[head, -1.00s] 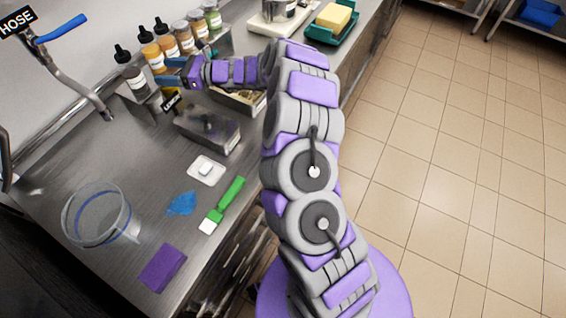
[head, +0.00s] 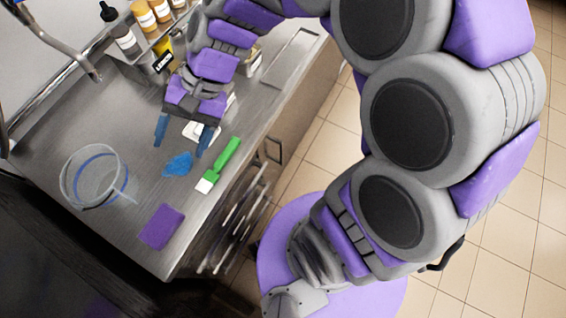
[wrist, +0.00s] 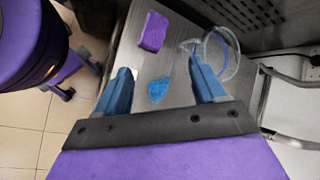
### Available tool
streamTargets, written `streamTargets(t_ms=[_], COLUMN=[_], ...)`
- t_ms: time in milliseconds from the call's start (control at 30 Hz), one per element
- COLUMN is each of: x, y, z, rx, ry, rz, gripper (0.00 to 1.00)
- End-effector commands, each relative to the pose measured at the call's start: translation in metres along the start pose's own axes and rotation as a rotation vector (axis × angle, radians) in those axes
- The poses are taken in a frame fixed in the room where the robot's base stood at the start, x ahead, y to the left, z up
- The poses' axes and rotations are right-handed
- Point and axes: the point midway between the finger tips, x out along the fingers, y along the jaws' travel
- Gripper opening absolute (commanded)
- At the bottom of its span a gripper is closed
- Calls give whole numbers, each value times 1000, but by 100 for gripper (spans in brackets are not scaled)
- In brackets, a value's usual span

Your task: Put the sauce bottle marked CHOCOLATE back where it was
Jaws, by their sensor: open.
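Sauce bottles stand in a rack at the back left of the steel counter in the head view. Others are cut off by the frame or hidden by my arm. My gripper (head: 183,137) is open and points down over the counter, in front of the rack and apart from it. In the wrist view the blue fingers (wrist: 160,80) are wide apart with nothing held.
A blue scrap (head: 178,165), a green-handled brush (head: 222,163), a purple sponge (head: 161,227) and a clear tub (head: 90,178) lie on the counter. A LEMON sign (head: 163,62) stands at the rack. A hose tap (head: 62,42) is on the left.

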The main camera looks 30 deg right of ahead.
Motion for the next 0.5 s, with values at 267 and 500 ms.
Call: streamTargets(t_ms=[267,500], x=[-17,-42], y=[116,191], z=[48,71], rx=[-210,-289], ry=[137,190], rz=[377,603], gripper=[70,70])
